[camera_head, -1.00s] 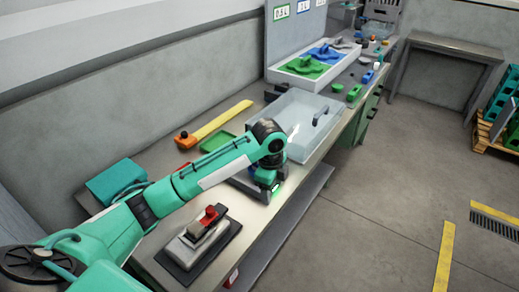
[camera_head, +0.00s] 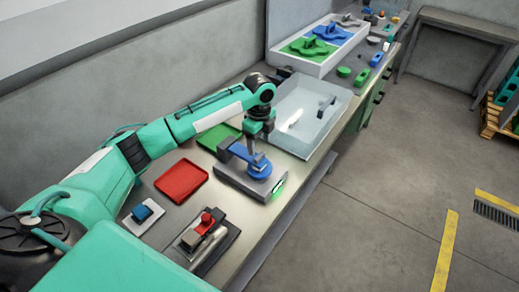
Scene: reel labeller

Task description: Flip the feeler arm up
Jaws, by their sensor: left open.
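A low grey machine (camera_head: 232,179) with a green-lit front stands on the bench, and I take it for the labeller. A blue round piece (camera_head: 258,172) is on top of it. A blue-and-grey bar (camera_head: 238,151) runs from its left side toward the round piece; I cannot tell for sure whether this is the feeler arm. My left gripper (camera_head: 258,152) is open and points down just above the blue parts. Its fingertips are small and partly merge with the blue parts, so I cannot tell whether they touch.
Open floor lies right.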

